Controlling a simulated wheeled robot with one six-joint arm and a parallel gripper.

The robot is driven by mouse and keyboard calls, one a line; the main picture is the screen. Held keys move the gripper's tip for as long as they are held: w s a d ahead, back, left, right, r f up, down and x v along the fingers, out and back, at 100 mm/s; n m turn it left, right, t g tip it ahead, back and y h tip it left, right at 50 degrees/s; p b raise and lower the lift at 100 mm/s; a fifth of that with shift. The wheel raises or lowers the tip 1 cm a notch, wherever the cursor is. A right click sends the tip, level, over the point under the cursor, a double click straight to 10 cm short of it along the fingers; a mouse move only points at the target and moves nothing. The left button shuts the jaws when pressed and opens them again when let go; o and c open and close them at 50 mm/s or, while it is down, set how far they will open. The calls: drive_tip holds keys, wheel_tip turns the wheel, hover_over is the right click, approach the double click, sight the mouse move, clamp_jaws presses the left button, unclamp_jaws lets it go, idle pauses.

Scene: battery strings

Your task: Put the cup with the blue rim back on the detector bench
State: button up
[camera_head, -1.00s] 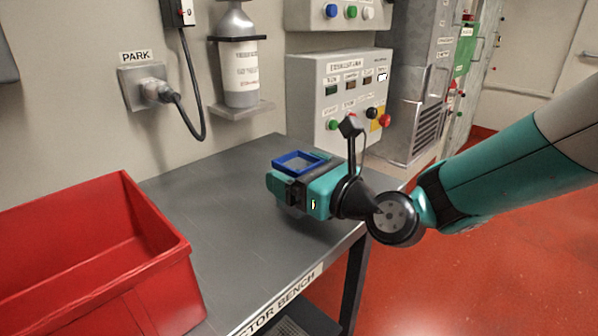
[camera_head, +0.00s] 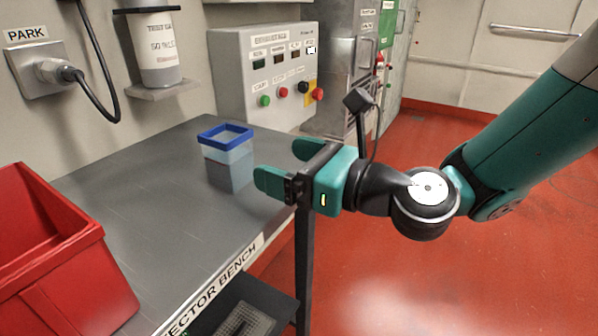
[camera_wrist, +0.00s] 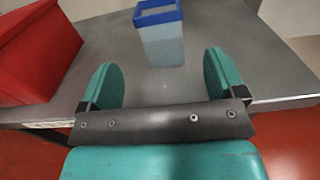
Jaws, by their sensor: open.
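The cup with the blue rim (camera_head: 228,165) stands upright on the grey top of the detector bench (camera_head: 135,215), near its right side. It is square and pale translucent below the rim. It also shows in the wrist view (camera_wrist: 163,45), beyond the fingers. My gripper (camera_head: 285,165) is open and empty, to the right of the cup at the bench's edge. In the wrist view its two teal fingers (camera_wrist: 162,85) are spread, with bare bench between them and the cup apart from them.
A red bin (camera_head: 60,260) stands at the left on the bench. A control panel box (camera_head: 270,80) with buttons is behind the bench. A plug with a cable (camera_head: 60,72) and a bottle on a bracket (camera_head: 155,50) are on the wall. Red floor lies open at right.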

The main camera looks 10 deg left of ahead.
drive_tip(key=s+d+f+n+g+h, duration=0.2)
drive_tip(key=s+d+n+g+h, duration=0.35)
drive_tip(key=d+n, duration=0.75)
drive_tip(key=s+d+f+n+g+h, duration=0.15)
drive_tip(key=s+d+n+h, duration=0.7)
drive_tip(key=n, duration=0.85)
wheel_tip(320, 180, up, 18)
drive_tip(key=s+y+p, duration=0.1)
drive_tip(key=s+p, duration=0.1)
drive_tip(key=p, duration=1.5)
drive_tip(key=shift+d+y+p, duration=0.25)
drive_tip(key=shift+y+p, duration=0.05)
drive_tip(key=shift+p, duration=0.05)
